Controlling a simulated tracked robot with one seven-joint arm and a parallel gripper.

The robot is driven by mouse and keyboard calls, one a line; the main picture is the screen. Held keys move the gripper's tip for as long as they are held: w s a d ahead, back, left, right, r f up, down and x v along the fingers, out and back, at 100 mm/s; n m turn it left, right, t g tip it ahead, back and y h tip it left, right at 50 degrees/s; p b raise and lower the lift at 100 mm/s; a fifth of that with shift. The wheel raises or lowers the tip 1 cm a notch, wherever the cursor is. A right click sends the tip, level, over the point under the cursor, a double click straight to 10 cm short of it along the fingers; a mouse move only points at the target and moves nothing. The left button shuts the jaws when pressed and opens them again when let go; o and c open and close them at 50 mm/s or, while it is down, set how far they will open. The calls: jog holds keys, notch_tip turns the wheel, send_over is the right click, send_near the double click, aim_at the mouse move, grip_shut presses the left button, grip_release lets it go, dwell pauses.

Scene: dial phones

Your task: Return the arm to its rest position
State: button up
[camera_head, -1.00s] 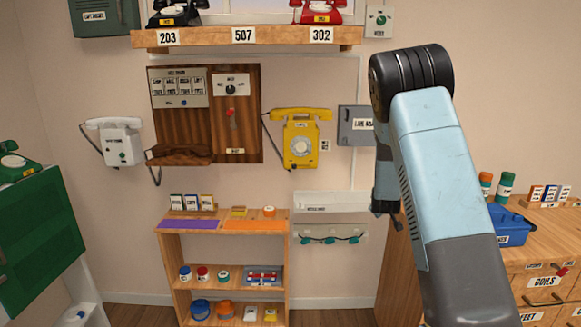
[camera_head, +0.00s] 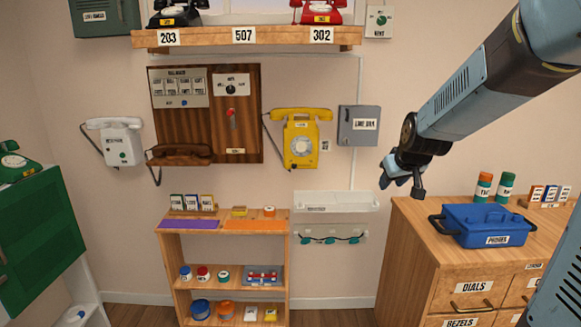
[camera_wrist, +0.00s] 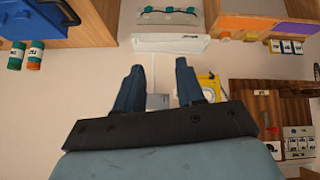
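My gripper (camera_head: 402,182) is in front of the back wall, left of the blue box and below the grey wall box. My arm reaches in from the upper right. In the wrist view my gripper (camera_wrist: 158,68) has its two blue fingers apart with a clear gap and nothing held between them. The room appears upside down in that view.
A wooden cabinet (camera_head: 410,235) with a blue lidded box (camera_head: 485,222) stands at the right. A yellow phone (camera_head: 300,140), a grey wall box (camera_head: 358,126) and a white tray (camera_head: 335,201) are on the back wall. A small shelf (camera_head: 225,255) stands centre-left.

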jog(key=s+a+r+m+g, duration=0.1)
jog(key=s+r, duration=0.1)
jog(key=s, duration=1.1)
jog(key=s+a+r+m+g, duration=0.1)
jog(key=s+a+r, duration=0.1)
jog(key=s, duration=1.2)
jog(key=shift+s+a, duration=0.15)
jog(key=shift+s, duration=0.05)
jog(key=shift+o, duration=0.2)
